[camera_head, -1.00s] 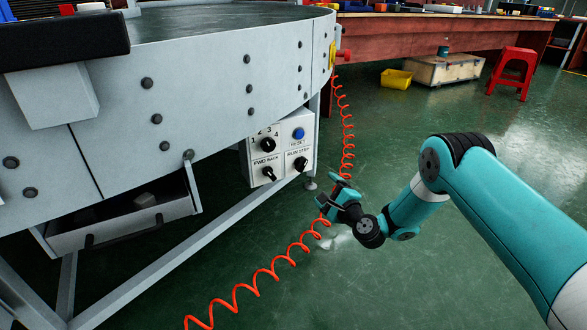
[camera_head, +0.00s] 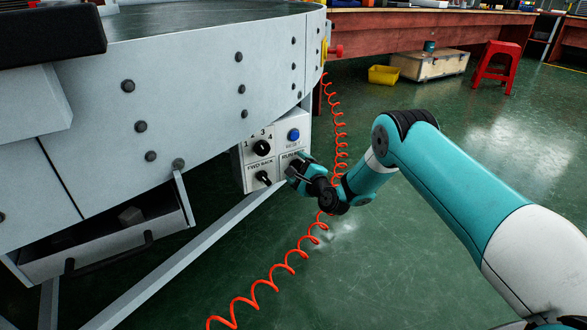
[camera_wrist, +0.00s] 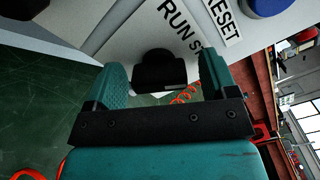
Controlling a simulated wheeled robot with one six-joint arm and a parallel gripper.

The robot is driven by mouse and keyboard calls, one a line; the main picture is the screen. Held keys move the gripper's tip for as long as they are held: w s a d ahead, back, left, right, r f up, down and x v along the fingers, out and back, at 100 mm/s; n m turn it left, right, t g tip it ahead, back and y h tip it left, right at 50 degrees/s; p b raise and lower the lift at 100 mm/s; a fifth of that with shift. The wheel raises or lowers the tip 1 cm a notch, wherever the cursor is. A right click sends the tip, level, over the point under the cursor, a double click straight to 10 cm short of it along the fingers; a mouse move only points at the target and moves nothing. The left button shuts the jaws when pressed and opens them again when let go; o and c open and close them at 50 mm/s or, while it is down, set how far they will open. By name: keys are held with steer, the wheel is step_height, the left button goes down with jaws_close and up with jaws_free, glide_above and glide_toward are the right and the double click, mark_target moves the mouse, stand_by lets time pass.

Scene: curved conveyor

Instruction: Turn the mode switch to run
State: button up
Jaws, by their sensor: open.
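The control panel (camera_head: 250,152) is a pale box under the conveyor's rim. It carries a numbered knob (camera_head: 262,148), a FWD/BACK knob (camera_head: 264,178) and a blue reset button (camera_head: 293,135). My gripper (camera_head: 294,172) is at the panel's lower right, in front of the RUN/STEP mode switch, which it hides in the head view. In the wrist view the black mode switch (camera_wrist: 160,70) shows between the two open fingers of my gripper (camera_wrist: 163,84), under the label starting "RUN S". I cannot tell whether the fingers touch it. The blue button (camera_wrist: 264,5) is at the upper right there.
A coiled red hose (camera_head: 290,262) hangs from the conveyor and runs across the floor near my arm. An open drawer (camera_head: 105,240) is at lower left. A yellow bin (camera_head: 383,75), a crate (camera_head: 430,66) and a red stool (camera_head: 496,66) stand farther back.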

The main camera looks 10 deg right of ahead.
steer(key=shift+a, duration=0.1)
steer(key=c, duration=0.9)
steer(key=shift+c, duration=0.2)
steer(key=n, duration=0.5)
steer(key=shift+s+a+f+n+p, duration=0.1)
steer(key=shift+n+p, duration=0.3)
steer(key=n, duration=0.6)
steer(key=shift+f, duration=0.15)
steer(key=o, duration=0.9)
steer(key=shift+o, duration=0.2)
